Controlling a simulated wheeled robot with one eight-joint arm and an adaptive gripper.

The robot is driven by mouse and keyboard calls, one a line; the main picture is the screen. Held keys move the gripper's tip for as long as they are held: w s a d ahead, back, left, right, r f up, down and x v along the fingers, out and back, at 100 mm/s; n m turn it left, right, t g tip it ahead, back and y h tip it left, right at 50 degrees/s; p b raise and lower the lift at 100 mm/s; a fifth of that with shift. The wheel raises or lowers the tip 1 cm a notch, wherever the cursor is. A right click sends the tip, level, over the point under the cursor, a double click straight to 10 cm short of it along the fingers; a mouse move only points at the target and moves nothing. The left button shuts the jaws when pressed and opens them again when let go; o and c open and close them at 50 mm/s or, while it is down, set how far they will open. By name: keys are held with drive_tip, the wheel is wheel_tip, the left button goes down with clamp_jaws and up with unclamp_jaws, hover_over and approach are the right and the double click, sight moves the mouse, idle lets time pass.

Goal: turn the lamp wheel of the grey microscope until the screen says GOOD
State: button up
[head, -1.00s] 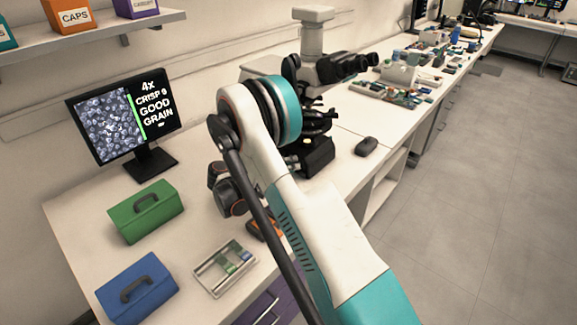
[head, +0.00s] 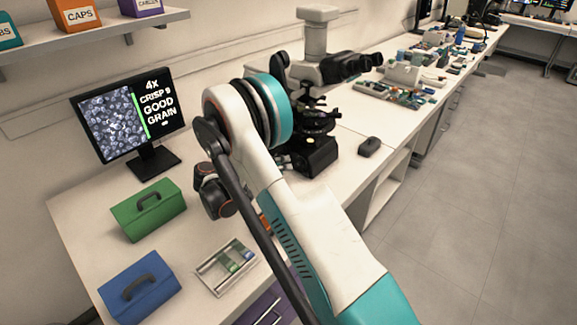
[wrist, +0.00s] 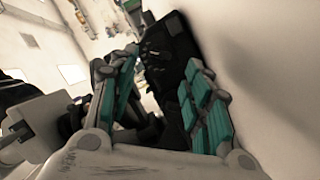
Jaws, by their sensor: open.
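The microscope (head: 316,68) stands on the bench behind my arm, with a grey head and black eyepieces, stage and base. Its lamp wheel cannot be made out, and my arm covers part of its left side. The screen (head: 128,115) shows a grainy picture, a green bar and the words 4X, CRISP 9, GOOD, GRAIN. My gripper shows in the wrist view (wrist: 160,92), its teal-padded fingers apart. A black part, seemingly of the microscope (wrist: 172,60), lies beyond and between the fingers. I cannot tell whether they touch it. In the head view my arm mostly hides the gripper.
A green box (head: 149,210), a blue box (head: 138,287) and a slide tray (head: 227,266) are on the bench at the left front. A mouse (head: 369,146) lies right of the microscope. Electronic parts (head: 390,95) crowd the bench farther back.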

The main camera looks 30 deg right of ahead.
drive_tip(key=v, duration=0.7)
idle(0.6)
idle(0.9)
drive_tip(key=s+d+r+n+t+y, duration=0.1)
drive_tip(key=s+r+n+t+y, duration=0.35)
drive_tip(key=s+r, duration=0.85)
drive_tip(key=s+a+r+n+t+y, duration=0.1)
drive_tip(key=s+a+y, duration=0.3)
drive_tip(key=s, duration=0.5)
drive_tip(key=s+a+r+n+t+y, duration=0.1)
drive_tip(key=s+a+y, duration=0.3)
drive_tip(key=s, duration=0.5)
drive_tip(key=r+y, duration=0.1)
drive_tip(key=y, duration=0.1)
drive_tip(key=shift+s+r+y, duration=0.15)
drive_tip(key=shift+r+y, duration=0.05)
drive_tip(key=shift+y, duration=0.15)
drive_tip(key=shift+a+n, duration=0.1)
drive_tip(key=shift+n, duration=0.15)
